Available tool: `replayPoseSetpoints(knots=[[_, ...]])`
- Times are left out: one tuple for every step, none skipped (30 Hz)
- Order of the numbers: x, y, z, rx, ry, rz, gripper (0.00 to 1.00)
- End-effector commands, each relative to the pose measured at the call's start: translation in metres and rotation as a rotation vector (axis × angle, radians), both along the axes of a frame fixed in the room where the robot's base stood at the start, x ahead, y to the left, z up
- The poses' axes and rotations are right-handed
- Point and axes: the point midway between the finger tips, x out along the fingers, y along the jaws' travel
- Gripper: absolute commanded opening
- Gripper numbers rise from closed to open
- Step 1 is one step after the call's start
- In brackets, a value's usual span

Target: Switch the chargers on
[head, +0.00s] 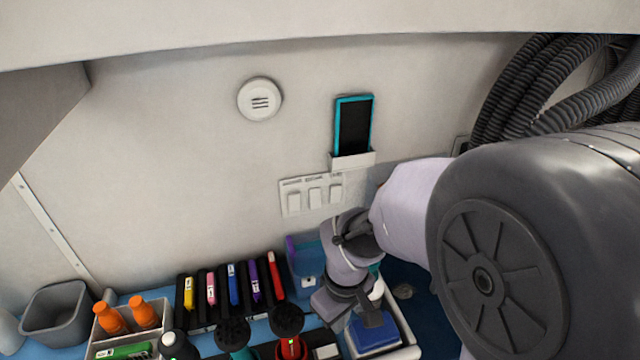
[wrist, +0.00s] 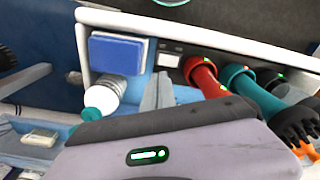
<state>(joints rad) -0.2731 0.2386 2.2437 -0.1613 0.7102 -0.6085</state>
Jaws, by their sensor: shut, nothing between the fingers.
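A white wall panel with three rocker switches (head: 315,195) is on the back wall, left of my arm; its labels are too small to read. A red-handled tool (head: 291,347) and a teal-handled tool stand at the bottom of the head view. In the wrist view the red tool (wrist: 205,76) and the teal tool (wrist: 245,85) show small green lights. A small pale block (wrist: 170,53) sits in the dark holder beside the red tool. My gripper (head: 335,312) is shut and empty, pointing down above the counter, below the panel. Its fingers (wrist: 158,92) show in the wrist view.
A blue block (wrist: 117,52) and a teal-capped bottle (wrist: 102,98) stand near my fingers. A black rack (head: 205,312) holds several coloured pieces. An orange-bottle caddy (head: 160,315) and grey bin (head: 57,310) stand left. A phone-like device (head: 353,125) hangs above the panel.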

Motion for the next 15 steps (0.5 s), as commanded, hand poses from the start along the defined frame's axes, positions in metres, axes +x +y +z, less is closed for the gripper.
replayPoseSetpoints(knots=[[-0.003,-0.009,0.030,0.030,-0.050,-0.102,0.00],[-0.008,-0.015,0.050,0.055,-0.080,-0.188,0.00],[-0.018,-0.024,0.075,0.092,-0.120,-0.306,0.00],[-0.026,-0.031,0.092,0.123,-0.147,-0.396,0.00],[-0.035,-0.036,0.108,0.155,-0.174,-0.482,0.00],[-0.049,-0.043,0.126,0.200,-0.209,-0.592,0.00],[-0.059,-0.047,0.137,0.235,-0.230,-0.669,0.00],[-0.068,-0.050,0.147,0.267,-0.251,-0.739,0.00],[-0.080,-0.054,0.156,0.308,-0.274,-0.821,0.00],[-0.088,-0.055,0.162,0.336,-0.286,-0.873,0.00],[-0.094,-0.056,0.167,0.361,-0.300,-0.918,0.00],[-0.101,-0.057,0.170,0.386,-0.310,-0.963,0.00],[-0.105,-0.058,0.173,0.402,-0.316,-0.988,0.00],[-0.107,-0.058,0.174,0.413,-0.321,-1.007,0.00],[-0.110,-0.059,0.175,0.422,-0.324,-1.023,0.00]])
